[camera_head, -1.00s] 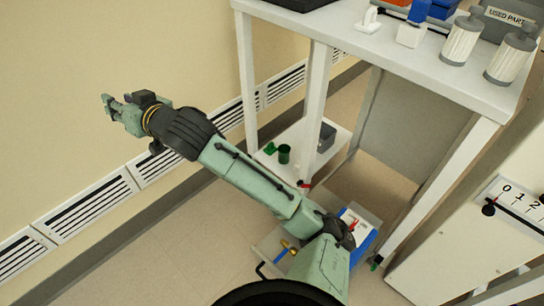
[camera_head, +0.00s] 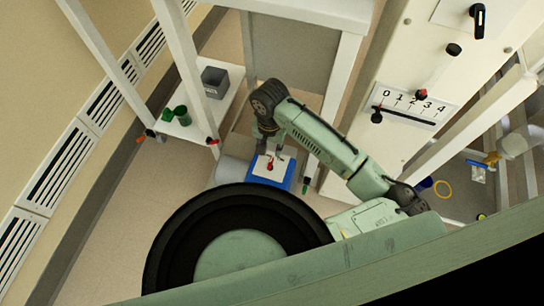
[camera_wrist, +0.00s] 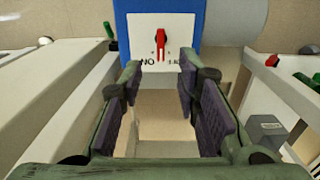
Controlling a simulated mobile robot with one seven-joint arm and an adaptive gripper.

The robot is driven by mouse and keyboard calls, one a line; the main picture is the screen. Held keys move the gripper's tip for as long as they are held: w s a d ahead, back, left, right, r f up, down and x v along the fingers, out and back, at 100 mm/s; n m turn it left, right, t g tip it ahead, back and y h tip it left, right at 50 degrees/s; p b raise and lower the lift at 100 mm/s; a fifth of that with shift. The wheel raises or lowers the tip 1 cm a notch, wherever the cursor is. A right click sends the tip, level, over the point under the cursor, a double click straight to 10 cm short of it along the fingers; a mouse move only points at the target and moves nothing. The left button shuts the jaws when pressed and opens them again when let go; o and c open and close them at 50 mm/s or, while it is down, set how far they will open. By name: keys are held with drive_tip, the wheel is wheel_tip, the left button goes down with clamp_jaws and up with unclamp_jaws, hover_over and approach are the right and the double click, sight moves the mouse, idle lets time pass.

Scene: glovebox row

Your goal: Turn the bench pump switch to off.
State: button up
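The bench pump is a blue box with a white top plate (camera_head: 262,172) and a grey cylinder (camera_head: 231,171) at its left, low on the floor. A red switch (camera_head: 270,165) sits on the plate. In the wrist view the red switch (camera_wrist: 161,45) is upright in the picture, above upside-down lettering on the plate (camera_wrist: 179,62). The left label reads as ON upside down; the right one is too small to read surely. My gripper (camera_wrist: 159,75) is open and empty, its fingers apart below the switch in the picture. In the head view it hangs over the pump.
White bench legs (camera_head: 324,130) stand close on the right. A panel with a 0-4 scale (camera_head: 413,106) is further right.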

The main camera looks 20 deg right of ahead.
sight(270, 163)
wheel_tip(270, 163, down, 9)
drive_tip(key=shift+f, duration=0.2)
idle(0.3)
clamp_jaws()
idle(0.4)
